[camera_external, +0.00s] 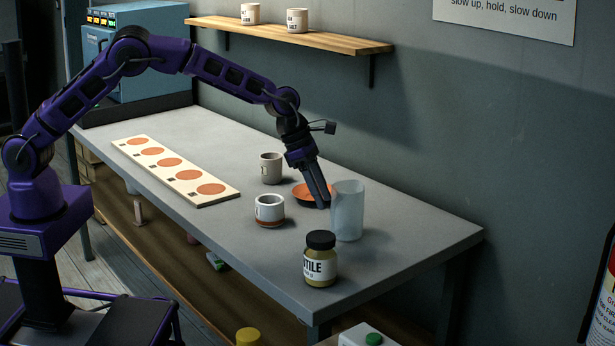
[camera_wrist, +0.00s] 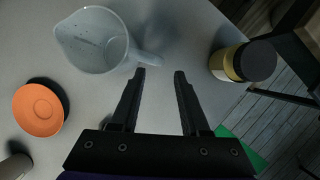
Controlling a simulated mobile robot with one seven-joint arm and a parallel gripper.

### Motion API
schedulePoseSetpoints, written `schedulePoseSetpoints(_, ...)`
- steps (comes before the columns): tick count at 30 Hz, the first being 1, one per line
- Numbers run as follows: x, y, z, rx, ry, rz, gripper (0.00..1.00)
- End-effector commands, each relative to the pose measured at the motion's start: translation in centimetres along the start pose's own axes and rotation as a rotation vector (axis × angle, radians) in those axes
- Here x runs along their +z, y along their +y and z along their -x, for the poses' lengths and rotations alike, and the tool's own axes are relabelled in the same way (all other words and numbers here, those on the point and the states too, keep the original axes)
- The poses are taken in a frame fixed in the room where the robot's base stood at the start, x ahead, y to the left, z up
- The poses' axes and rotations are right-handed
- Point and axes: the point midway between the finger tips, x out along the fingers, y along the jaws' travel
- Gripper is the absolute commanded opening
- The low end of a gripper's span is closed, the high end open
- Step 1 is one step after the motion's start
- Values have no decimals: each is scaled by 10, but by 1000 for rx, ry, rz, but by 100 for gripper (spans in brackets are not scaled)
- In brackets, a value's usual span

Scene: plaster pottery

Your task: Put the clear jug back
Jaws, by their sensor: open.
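The clear jug (camera_external: 347,212) stands upright on the grey table near its right end. In the wrist view the jug (camera_wrist: 92,42) is at the upper left, with its spout to the left. Its handle (camera_wrist: 149,58) points right, toward the space just ahead of my fingertips. My gripper (camera_external: 325,202) reaches down beside the jug's left side in the outside view. In the wrist view my gripper (camera_wrist: 160,74) is open with nothing between its fingers. I cannot tell whether the left fingertip touches the handle.
An orange saucer (camera_external: 306,194) lies behind my gripper. A black-lidded jar (camera_external: 320,262) stands in front of the jug. A board with orange discs (camera_external: 177,171) lies farther left. The table's right end is clear.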

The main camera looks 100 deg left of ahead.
Motion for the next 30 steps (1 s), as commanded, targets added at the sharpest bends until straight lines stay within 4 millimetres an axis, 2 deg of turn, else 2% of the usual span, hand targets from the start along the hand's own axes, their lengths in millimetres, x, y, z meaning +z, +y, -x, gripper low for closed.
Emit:
schedulePoseSetpoints(1,1,0,13,1,-3,0,46)
schedulePoseSetpoints(3,1,0,27,1,-3,-1,46)
schedulePoseSetpoints(9,0,0,54,1,-1,0,46)
schedulePoseSetpoints(13,0,0,60,-1,0,0,46)
schedulePoseSetpoints(24,0,1,61,-5,-11,-4,46)
schedulePoseSetpoints(28,6,5,68,-36,-100,-44,46)
schedulePoseSetpoints(30,12,9,78,-51,-188,-90,46)
